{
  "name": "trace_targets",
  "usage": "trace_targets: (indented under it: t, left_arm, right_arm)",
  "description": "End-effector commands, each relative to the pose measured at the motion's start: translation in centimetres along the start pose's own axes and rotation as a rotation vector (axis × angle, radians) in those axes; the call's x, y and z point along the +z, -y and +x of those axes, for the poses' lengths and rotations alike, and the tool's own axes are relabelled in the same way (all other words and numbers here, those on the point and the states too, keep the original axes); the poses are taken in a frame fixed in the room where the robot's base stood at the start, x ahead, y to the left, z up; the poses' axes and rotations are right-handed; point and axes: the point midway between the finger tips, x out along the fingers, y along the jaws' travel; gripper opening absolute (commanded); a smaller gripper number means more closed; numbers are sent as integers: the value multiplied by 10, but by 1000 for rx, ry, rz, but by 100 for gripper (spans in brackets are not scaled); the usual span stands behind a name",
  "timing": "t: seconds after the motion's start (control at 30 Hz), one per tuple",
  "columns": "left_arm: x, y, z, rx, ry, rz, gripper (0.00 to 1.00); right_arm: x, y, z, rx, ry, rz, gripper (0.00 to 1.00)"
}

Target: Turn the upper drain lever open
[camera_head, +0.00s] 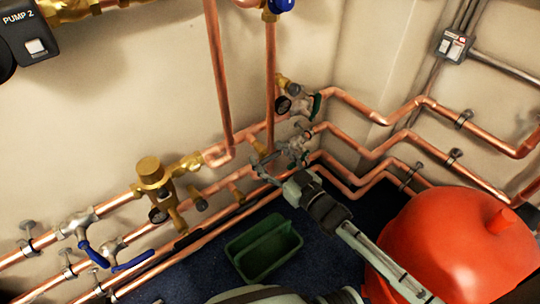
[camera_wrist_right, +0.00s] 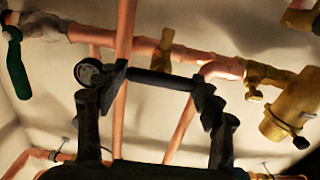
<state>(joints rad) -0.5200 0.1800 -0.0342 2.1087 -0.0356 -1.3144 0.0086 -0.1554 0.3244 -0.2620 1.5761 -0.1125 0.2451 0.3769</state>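My right gripper (camera_head: 264,162) is at the copper pipes near the corner, by a short brass stub (camera_head: 255,146). In the right wrist view its two dark fingers (camera_wrist_right: 160,90) stand wide apart. A dark bar (camera_wrist_right: 160,79), which looks like the upper drain lever, spans the gap between the fingertips. Whether the fingers touch it is unclear. The brass stub (camera_wrist_right: 164,52) is just above the bar in the picture. In the head view the gripper hides the lever. My left gripper is not in view.
A green-lever valve (camera_head: 315,106) is close on the right; its lever also shows in the wrist view (camera_wrist_right: 16,66). A gauge (camera_head: 283,104) is beside it. Vertical pipes (camera_head: 270,80) rise nearby. A red tank (camera_head: 455,250) and green bin (camera_head: 264,247) are below.

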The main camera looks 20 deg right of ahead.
Motion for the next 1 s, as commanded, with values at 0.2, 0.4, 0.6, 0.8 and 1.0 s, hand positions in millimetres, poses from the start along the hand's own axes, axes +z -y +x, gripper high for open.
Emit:
trace_targets:
  t: [0.2,0.4,0.6,0.8,1.0]
  left_arm:
    - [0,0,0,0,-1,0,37]
    - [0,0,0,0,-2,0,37]
    - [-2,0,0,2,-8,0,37]
    - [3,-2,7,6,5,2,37]
    - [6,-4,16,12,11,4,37]
  right_arm:
    - [0,0,0,0,0,0,35]
    - [0,0,0,0,0,-8,31]
    - [-1,0,0,0,0,-64,31]
    - [-1,2,0,0,-2,-192,31]
    - [0,3,0,0,0,-374,31]
